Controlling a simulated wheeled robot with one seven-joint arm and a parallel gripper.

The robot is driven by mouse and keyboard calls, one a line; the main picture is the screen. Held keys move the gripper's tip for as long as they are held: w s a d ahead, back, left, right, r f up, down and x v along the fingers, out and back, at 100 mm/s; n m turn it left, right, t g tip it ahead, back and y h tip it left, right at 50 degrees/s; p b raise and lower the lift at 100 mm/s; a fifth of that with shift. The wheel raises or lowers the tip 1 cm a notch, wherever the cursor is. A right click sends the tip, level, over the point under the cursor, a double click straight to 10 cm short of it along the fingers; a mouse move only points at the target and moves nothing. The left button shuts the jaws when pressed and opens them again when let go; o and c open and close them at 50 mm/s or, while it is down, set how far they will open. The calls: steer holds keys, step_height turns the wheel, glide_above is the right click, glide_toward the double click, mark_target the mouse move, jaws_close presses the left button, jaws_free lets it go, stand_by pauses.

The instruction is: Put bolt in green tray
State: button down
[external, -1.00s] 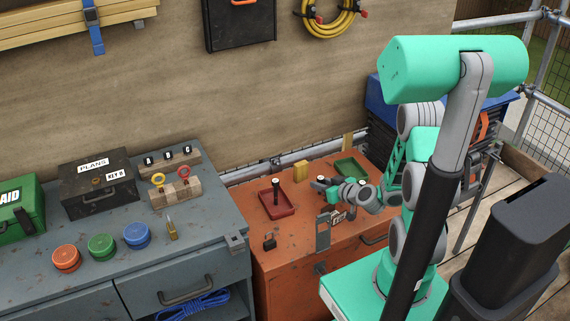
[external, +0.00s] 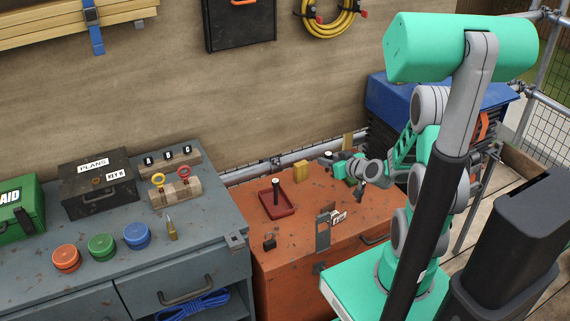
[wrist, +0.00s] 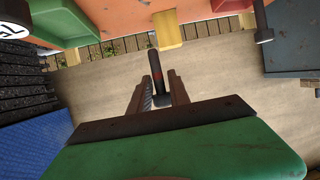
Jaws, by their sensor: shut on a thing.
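My gripper (external: 335,164) is over the back right of the orange cabinet top, around where the green tray lies. It is shut on a dark bolt (wrist: 154,64), which stands out between the two fingers in the wrist view. The held bolt's pale end (external: 329,154) also shows in the external view. The green tray (wrist: 75,18) is at the upper left of the wrist view. In the external view my gripper and arm mostly cover it. I cannot tell the gap between bolt and tray.
A red tray (external: 289,211) holding another upright dark bolt (external: 276,189) is left of my gripper. A yellow block (external: 300,171) stands between them at the back. The wall stands behind.

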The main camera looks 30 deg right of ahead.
steer(key=s+d+r+m+h+b, duration=0.3)
steer(key=s+d+r+b, duration=0.1)
steer(key=d, duration=0.8)
steer(key=s+d+r+m+h+b, duration=0.25)
steer(key=s+d+b, duration=0.2)
steer(key=d, duration=0.65)
steer(key=a+f+n+y, duration=0.2)
steer(key=a+n+y, duration=0.4)
steer(key=a, duration=0.8)
steer(key=w+d+f+b, duration=0.1)
steer(key=w+f, duration=0.2)
steer(key=w, duration=0.1)
steer(key=w+d+f, duration=0.2)
steer(key=w+f, duration=0.2)
steer(key=w+d+f+b, duration=0.1)
steer(key=w+f, duration=0.2)
steer(key=w, duration=0.1)
steer(key=shift+w+d+f+b, duration=0.3)
steer(key=shift+w+d+b, duration=0.05)
steer(key=shift+w, duration=0.05)
steer(key=shift+f+b, duration=0.35)
steer(key=shift+f, duration=0.95)
